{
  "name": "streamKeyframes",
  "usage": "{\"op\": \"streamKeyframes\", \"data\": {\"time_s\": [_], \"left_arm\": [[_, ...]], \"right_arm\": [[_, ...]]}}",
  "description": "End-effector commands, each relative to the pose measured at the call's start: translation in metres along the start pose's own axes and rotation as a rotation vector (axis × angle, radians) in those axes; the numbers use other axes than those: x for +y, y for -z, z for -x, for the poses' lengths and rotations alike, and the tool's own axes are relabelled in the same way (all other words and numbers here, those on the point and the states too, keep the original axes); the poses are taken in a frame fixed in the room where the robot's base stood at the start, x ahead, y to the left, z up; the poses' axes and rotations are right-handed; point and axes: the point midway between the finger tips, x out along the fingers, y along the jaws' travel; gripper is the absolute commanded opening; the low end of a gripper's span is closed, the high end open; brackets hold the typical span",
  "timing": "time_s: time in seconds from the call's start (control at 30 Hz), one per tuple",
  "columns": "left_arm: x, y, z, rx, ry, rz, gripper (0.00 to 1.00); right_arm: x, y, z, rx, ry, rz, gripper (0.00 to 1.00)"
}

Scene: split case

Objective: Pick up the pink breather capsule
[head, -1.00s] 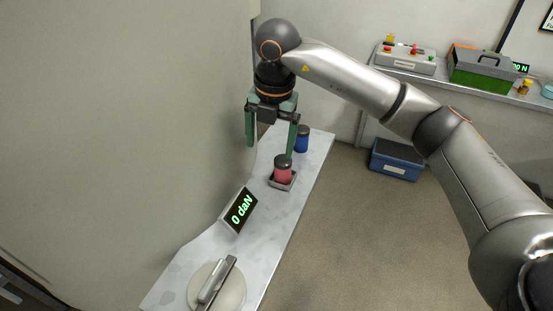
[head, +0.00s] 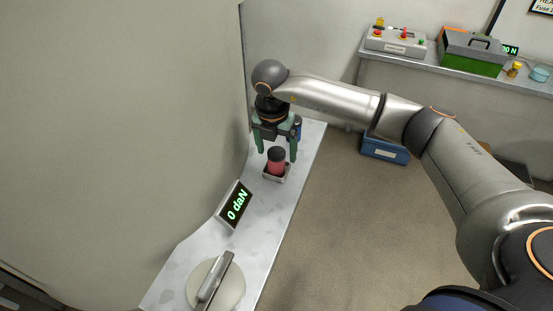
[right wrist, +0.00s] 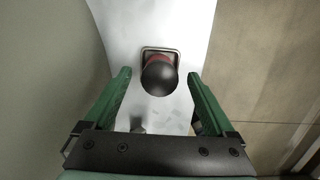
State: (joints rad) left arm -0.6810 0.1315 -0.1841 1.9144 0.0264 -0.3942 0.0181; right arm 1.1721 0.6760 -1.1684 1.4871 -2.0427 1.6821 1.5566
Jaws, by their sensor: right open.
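The pink breather capsule (head: 277,166) has a dark cap and stands upright in a small square metal tray (head: 287,177) on the narrow counter. In the right wrist view the capsule's dark cap (right wrist: 159,78) shows from above, with a sliver of pink behind it. My right gripper (head: 277,156) is open, with green fingers spread to either side of the capsule in the head view. In the right wrist view the fingertips (right wrist: 160,74) stand left and right of the cap, apart from it. My left gripper is not in view.
A blue capsule (head: 298,128) stands behind, partly hidden by my gripper. A display reading 0 daN (head: 234,205) and a round plate with a metal bar (head: 228,287) are nearer on the counter (head: 262,215). A wall borders the left; a blue box (head: 385,150) is on the floor.

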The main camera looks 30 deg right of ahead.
Motion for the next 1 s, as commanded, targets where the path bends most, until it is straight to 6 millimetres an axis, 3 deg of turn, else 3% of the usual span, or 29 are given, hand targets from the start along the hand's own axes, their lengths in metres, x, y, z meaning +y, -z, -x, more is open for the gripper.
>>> {"op": "streamKeyframes", "data": {"time_s": [0.1,0.37,1.0], "left_arm": [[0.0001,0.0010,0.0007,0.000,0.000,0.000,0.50],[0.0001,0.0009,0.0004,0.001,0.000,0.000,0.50],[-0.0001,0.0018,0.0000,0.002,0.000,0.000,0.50]], "right_arm": [[-0.0002,0.0004,-0.0107,0.001,0.001,0.000,0.90],[-0.0001,0.0004,-0.0125,0.000,0.000,0.001,0.89],[0.0000,0.0002,-0.0119,0.000,0.000,0.000,0.17]]}}
